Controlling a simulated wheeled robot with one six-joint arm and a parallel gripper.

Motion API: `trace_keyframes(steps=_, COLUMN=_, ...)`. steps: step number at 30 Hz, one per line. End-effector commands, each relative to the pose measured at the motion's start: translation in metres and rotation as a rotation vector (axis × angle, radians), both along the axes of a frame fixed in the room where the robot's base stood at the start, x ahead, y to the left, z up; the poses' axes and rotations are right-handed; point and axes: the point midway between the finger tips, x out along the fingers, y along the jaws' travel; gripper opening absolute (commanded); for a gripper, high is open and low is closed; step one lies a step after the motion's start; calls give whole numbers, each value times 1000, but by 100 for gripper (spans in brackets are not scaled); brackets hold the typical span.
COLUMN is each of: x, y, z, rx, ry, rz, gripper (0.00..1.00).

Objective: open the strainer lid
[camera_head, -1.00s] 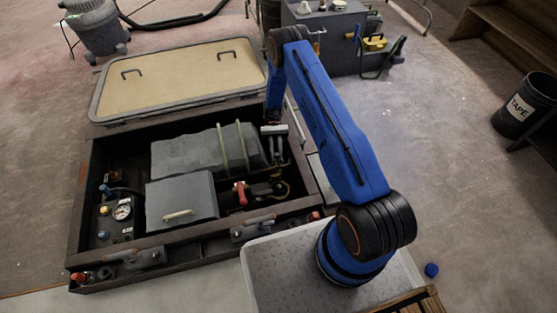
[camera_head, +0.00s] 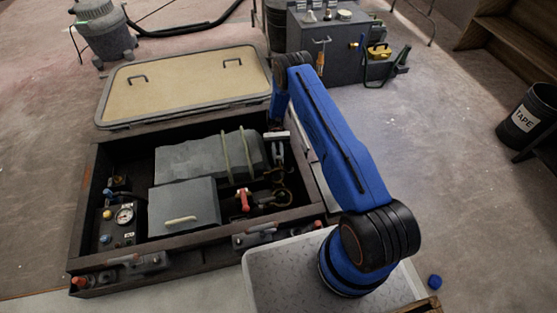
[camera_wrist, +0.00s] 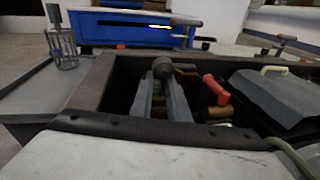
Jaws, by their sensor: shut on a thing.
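My gripper (camera_head: 278,160) reaches down into the right end of the dark open box, by the red-handled valve. In the wrist view, its two grey fingers (camera_wrist: 162,92) slant together onto a dark grey rounded piece (camera_wrist: 162,67). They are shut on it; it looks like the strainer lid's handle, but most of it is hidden. In the head view, a dark ring-like fitting (camera_head: 284,196) shows just below the gripper. The strainer body cannot be made out clearly.
The red valve handle (camera_head: 243,200) stands left of the gripper, and shows close by in the wrist view (camera_wrist: 214,87). Grey covers (camera_head: 184,205) fill the box's middle. The box's dark rim (camera_wrist: 92,82) surrounds the gripper. A tan hatch panel (camera_head: 185,82) lies behind.

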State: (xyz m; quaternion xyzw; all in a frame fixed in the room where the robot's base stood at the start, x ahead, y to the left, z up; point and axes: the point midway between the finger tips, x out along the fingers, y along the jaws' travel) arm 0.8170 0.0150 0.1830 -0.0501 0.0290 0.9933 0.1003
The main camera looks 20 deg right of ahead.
Motion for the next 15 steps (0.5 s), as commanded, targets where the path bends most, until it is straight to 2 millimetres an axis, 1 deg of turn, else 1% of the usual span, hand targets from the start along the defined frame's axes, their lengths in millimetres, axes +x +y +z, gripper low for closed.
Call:
trace_keyframes(steps=1, x=-1, y=5, z=-1, rx=1, ry=0, rz=-3, gripper=0)
trace_keyframes(steps=6, x=-1, y=5, z=-1, rx=1, ry=-1, rz=-3, gripper=0)
trace_keyframes(steps=7, x=-1, y=5, z=-1, rx=1, ry=-1, rz=-3, gripper=17)
trace_keyframes(steps=8, x=-1, y=5, z=-1, rx=1, ry=-1, rz=-3, gripper=24)
trace_keyframes(steps=9, x=-1, y=5, z=-1, rx=1, ry=-1, rz=-3, gripper=34)
trace_keyframes(steps=10, x=-1, y=5, z=-1, rx=1, ry=-1, rz=-3, gripper=37)
trace_keyframes(steps=15, x=-1, y=3, z=-1, rx=1, ry=-1, rz=-2, gripper=37)
